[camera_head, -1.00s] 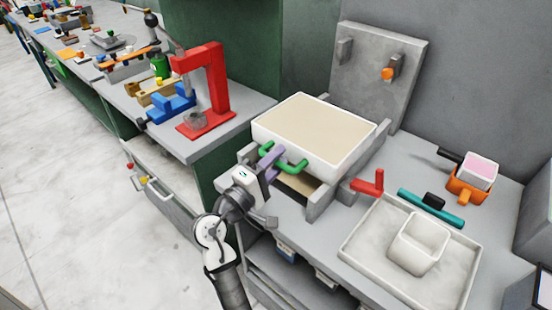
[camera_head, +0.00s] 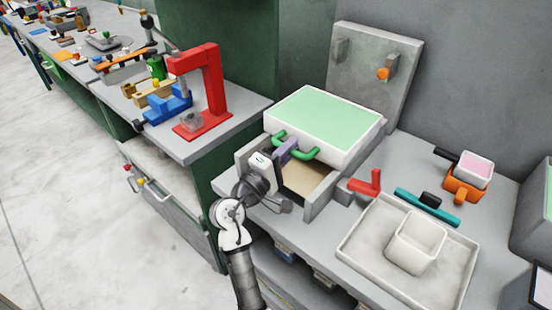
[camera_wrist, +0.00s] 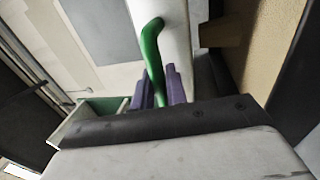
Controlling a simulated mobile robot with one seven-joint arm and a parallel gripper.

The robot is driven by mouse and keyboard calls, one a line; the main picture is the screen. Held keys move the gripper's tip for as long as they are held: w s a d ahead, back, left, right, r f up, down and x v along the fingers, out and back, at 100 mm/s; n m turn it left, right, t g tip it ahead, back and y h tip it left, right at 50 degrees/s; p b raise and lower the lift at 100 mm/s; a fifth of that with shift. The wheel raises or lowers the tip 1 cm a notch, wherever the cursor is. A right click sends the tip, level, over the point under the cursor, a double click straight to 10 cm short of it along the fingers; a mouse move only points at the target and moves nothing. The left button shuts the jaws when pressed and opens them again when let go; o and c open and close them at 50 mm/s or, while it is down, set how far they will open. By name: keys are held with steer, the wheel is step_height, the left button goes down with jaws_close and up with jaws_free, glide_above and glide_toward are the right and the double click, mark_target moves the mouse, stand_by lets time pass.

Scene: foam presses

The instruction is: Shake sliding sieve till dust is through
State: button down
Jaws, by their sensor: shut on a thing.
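The sliding sieve (camera_head: 330,122) is a white box with a green handle (camera_head: 301,150) on its front. Its top surface shows plain light green. It sits on grey rails (camera_head: 320,198) toward the back of the bench. My gripper (camera_head: 284,150) with purple fingers is shut on the green handle. The wrist view shows the purple fingers (camera_wrist: 161,90) closed around the handle bar (camera_wrist: 153,50). Below the sieve, between the rails, a tan dusty surface (camera_head: 308,178) shows in front; the part under the sieve is hidden.
A red lever (camera_head: 366,183) stands right of the rails. A shallow grey tray (camera_head: 372,273) holds a white cup (camera_head: 416,243). A teal tool (camera_head: 429,207) and an orange holder (camera_head: 463,190) lie behind it. A red press (camera_head: 209,92) stands on the left bench.

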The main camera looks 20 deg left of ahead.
steer(key=x, duration=0.2)
steer(key=shift+w+d+f, duration=0.1)
steer(key=shift+w, duration=0.3)
steer(key=c, duration=1.5)
jaws_free()
steer(key=shift+w+f, duration=0.1)
steer(key=shift+w, duration=0.05)
steer(key=b+v, duration=0.4)
steer(key=v, duration=1)
steer(key=shift+d, duration=0.1)
